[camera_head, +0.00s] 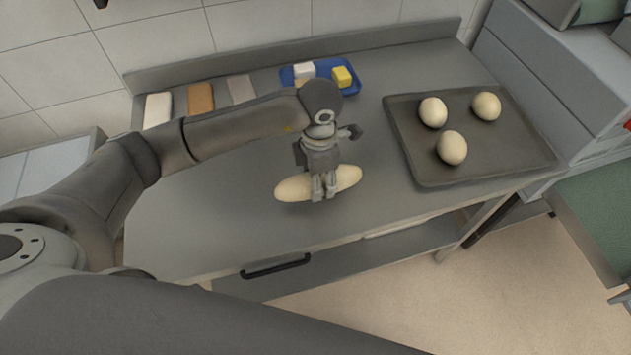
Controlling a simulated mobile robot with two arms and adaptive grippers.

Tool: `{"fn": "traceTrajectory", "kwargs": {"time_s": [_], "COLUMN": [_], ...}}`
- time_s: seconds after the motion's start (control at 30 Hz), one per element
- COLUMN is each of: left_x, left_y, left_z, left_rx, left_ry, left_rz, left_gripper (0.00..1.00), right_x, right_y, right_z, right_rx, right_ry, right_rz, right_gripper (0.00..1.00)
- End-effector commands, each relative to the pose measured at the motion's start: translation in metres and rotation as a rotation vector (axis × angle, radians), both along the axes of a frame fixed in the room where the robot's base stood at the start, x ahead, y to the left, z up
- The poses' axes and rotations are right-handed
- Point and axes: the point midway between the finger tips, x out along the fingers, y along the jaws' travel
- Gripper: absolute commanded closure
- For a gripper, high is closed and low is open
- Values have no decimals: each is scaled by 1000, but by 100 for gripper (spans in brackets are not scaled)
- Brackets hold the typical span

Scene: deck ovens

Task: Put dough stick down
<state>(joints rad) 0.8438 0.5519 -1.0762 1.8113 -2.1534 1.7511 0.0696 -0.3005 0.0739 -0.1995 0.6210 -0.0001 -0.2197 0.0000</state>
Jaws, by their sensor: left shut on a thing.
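A pale, long dough stick (293,188) is in the middle of the grey worktable (225,225), lying roughly left to right in the head view. My left gripper (324,194) points down over its middle and is shut on it, hiding part of the dough. I cannot tell whether the dough touches the tabletop or is slightly above it. My right gripper is not in view.
A dark tray (490,160) with three round dough balls stands at the right of the table. A blue tray (350,90) with white and yellow blocks is at the back, beside several flat blocks (200,98). The table's front left is clear.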

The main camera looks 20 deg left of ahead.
Motion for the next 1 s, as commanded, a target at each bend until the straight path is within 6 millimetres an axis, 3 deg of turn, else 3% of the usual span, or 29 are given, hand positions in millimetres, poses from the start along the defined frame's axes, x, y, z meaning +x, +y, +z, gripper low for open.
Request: {"fn": "traceTrajectory", "kwargs": {"time_s": [0.07,0.3,0.7,0.73,0.9,1.0], "left_x": [-1,-1,0,0,0,0], "left_y": [9,7,7,7,7,7], "left_z": [-7,-34,-43,-42,-41,-41], "left_rx": [5,3,2,2,3,3], "left_ry": [3,3,0,0,1,1], "left_rz": [3,1,0,1,1,1], "left_gripper": [77,77,77,49,28,28], "right_x": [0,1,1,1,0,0], "right_y": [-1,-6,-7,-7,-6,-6], "right_z": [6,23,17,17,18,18], "right_rx": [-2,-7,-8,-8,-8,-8], "right_ry": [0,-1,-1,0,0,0], "right_rz": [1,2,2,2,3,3], "right_gripper": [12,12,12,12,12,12]}}
